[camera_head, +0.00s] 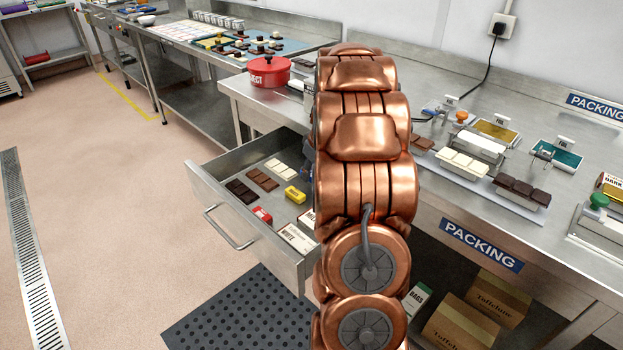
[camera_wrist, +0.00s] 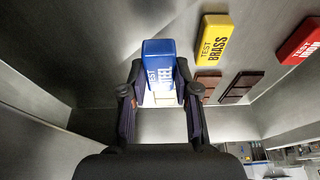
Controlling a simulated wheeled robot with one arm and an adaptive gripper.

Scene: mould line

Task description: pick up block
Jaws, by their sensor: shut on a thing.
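A blue block labelled TEST STEEL (camera_wrist: 158,58) is between the two dark fingers of my gripper (camera_wrist: 160,92) in the wrist view. The gripper is shut on it, with a finger against each side. I cannot tell whether the block touches the drawer floor. A red block (camera_wrist: 301,42) lies farther right.
The open metal drawer (camera_head: 208,189) has side walls close around my gripper. White, milk and dark chocolate bars (camera_head: 241,190) and white-labelled boxes (camera_head: 297,237) lie in it. The packing bench (camera_head: 395,192) stands right behind it, with a red pot (camera_head: 269,72) on top.

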